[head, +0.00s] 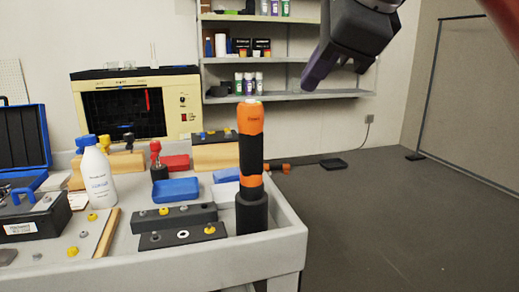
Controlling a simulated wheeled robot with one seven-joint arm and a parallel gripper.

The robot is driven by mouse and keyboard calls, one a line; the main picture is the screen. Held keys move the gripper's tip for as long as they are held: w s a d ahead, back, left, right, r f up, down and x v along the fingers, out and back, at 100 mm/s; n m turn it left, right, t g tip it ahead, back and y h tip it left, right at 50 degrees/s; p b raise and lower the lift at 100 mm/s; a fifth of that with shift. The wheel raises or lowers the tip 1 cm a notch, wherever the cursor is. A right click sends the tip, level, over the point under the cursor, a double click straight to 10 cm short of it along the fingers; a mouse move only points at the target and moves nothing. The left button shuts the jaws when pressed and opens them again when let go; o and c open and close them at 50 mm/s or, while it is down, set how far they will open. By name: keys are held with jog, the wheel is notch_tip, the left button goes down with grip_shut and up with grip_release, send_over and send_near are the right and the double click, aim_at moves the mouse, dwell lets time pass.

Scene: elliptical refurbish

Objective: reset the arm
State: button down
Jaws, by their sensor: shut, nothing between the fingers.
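My gripper (325,75) hangs in the upper right of the head view, in the air to the right of the workbench and above its level. Its dark fingers point down and to the left, and they are shut with nothing held. It touches nothing that I can see. The upper part of my arm runs out of the top of the picture. An orange and black tool (252,150) stands upright in a black round holder (252,212) at the right end of the workbench (285,232), below and left of my gripper.
A white bottle (97,178), a blue tray (176,190), dark blocks with knobs (182,236) and an open blue case (24,138) crowd the bench. Shelves (285,97) with bottles stand behind. The floor (400,225) on the right is mostly clear.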

jog(key=s+d+f+n+h, duration=0.1)
jog(key=f+n, duration=0.5)
jog(key=f, duration=0.7)
jog(key=s+d+f+n+g+h, duration=0.1)
jog(key=s+d+f+n, duration=0.3)
jog(key=f, duration=1)
jog(key=s+d+f+n+g+h, duration=0.1)
jog(key=s+d+f+n, duration=0.1)
jog(key=f+n, duration=0.6)
notch_tip(320, 180, down, 5)
jog(key=shift+s+d+f+n, duration=0.15)
jog(key=shift+s+d+n, duration=0.2)
jog(key=shift+d, duration=0.4)
